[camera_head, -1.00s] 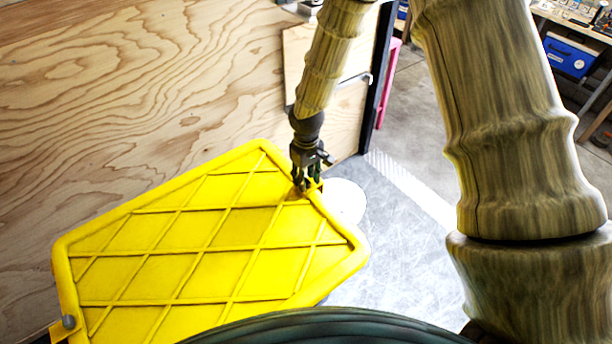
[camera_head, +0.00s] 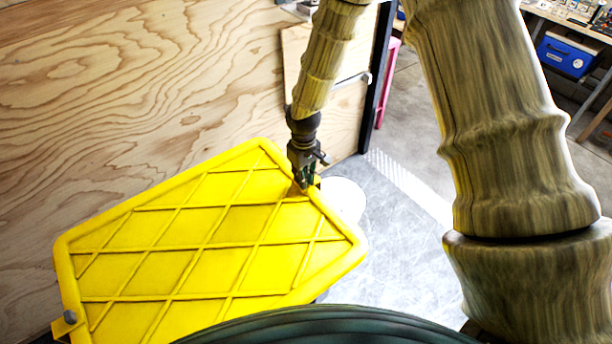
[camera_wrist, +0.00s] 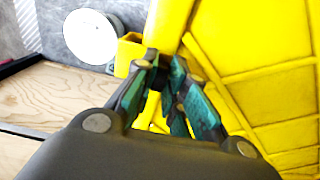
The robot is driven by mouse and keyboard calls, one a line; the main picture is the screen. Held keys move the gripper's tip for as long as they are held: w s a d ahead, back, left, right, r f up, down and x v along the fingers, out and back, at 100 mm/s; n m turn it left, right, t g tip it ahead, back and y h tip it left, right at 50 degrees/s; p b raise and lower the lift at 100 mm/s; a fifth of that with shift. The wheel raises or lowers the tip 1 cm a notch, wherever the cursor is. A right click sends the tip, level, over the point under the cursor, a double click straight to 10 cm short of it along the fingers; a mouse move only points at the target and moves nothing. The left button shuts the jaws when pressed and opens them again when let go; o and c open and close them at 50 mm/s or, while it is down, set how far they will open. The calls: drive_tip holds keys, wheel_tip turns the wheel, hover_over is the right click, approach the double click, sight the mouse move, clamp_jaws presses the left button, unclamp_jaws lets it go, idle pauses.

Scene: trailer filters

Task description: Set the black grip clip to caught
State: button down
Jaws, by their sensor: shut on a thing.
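A large yellow ribbed panel (camera_head: 190,273) lies tilted in front of me; its raised rim and crossing ribs also fill the right of the wrist view (camera_wrist: 255,55). My gripper (camera_head: 304,183) is at the panel's upper right edge, beside a small yellow tab (camera_wrist: 128,52). In the wrist view its green-padded fingers (camera_wrist: 166,68) are drawn together at the panel's rim. They are shut on the black grip clip, which the fingers hide almost wholly. I cannot tell from these views whether the clip is caught.
A plywood wall (camera_head: 130,100) stands behind and left of the panel. A white round disc (camera_head: 344,198) lies on the grey metal floor (camera_head: 392,255) just right of my gripper. A blue case (camera_head: 566,52) is far off at the top right. The floor between is clear.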

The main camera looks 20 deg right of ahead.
drive_tip(key=shift+s+a+f, duration=0.1)
drive_tip(key=shift+s+a, duration=0.1)
drive_tip(key=shift+a, duration=0.35)
drive_tip(key=shift+s+a, duration=0.2)
drive_tip(key=shift+a, duration=0.3)
drive_tip(key=c, duration=1.4)
unclamp_jaws()
drive_tip(key=shift+c, duration=0.2)
drive_tip(key=shift+w, duration=0.1)
wheel_tip(320, 180, up, 12)
